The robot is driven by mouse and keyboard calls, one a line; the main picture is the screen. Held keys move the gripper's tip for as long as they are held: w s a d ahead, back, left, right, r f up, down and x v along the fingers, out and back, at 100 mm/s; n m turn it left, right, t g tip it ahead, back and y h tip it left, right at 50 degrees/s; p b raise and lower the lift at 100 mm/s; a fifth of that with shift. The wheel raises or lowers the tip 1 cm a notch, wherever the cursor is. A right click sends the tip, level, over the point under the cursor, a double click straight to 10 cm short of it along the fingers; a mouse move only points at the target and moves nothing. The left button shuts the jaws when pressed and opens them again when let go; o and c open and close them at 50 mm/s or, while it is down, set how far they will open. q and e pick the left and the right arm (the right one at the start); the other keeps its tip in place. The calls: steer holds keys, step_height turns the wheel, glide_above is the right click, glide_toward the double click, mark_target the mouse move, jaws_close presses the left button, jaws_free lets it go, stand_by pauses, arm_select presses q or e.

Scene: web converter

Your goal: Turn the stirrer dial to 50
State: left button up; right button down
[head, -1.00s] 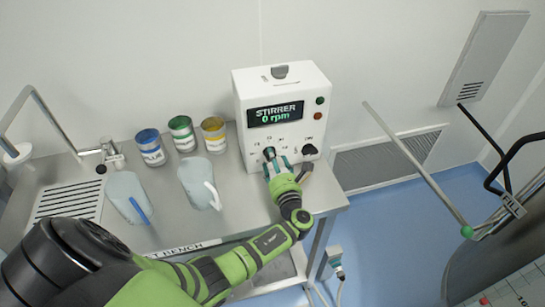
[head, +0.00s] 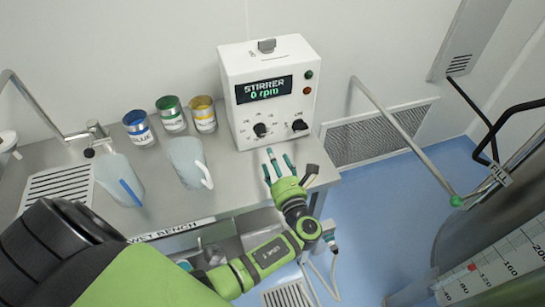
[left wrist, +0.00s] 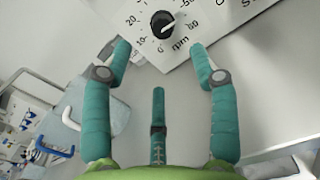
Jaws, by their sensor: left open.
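The stirrer (head: 272,93) is a white box at the back of the bench, and its display (head: 264,90) reads 0 rpm. The black stirrer dial (head: 260,130) is the left of two knobs on its front. It also shows at the top of the left wrist view (left wrist: 162,24), with a printed rpm scale around it. My left gripper (head: 277,162) is open and empty, below and in front of the dial, apart from it. In the left wrist view its teal fingers (left wrist: 160,62) are spread, with the dial beyond them. My right gripper is in neither view.
The right knob (head: 299,125) sits beside the dial. Blue, green and yellow cans (head: 171,114) stand left of the stirrer, with two pale jugs (head: 188,162) in front. A sink tap (head: 98,130) is at the left. The bench's right end is near my gripper.

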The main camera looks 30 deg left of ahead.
mark_target(262, 135)
arm_select(q)
steer(key=w+a+f+n+b, duration=0.1)
steer(key=n+b, duration=0.1)
steer(key=b, duration=0.2)
steer(key=w+a+f+n+b, duration=0.1)
steer(key=a+b, duration=0.1)
steer(key=b, duration=0.1)
steer(key=shift+w+a+n+b, duration=0.1)
steer(key=shift+w+n+b, duration=0.3)
steer(key=shift+w+a+r, duration=0.15)
steer(key=shift+w+a, duration=0.05)
steer(key=shift+a, duration=0.05)
steer(key=shift+w+a+r+n, duration=0.15)
steer(key=shift+a+r+n, duration=0.05)
steer(key=shift+r+n, duration=0.1)
steer(key=p+x, duration=0.1)
steer(key=x, duration=0.4)
steer(key=shift+w+a, duration=0.2)
steer(key=shift+a, duration=0.1)
steer(key=shift+w+a, duration=0.3)
steer(key=shift+c, duration=0.4)
steer(key=shift+s, duration=0.1)
steer(key=c, duration=1.1)
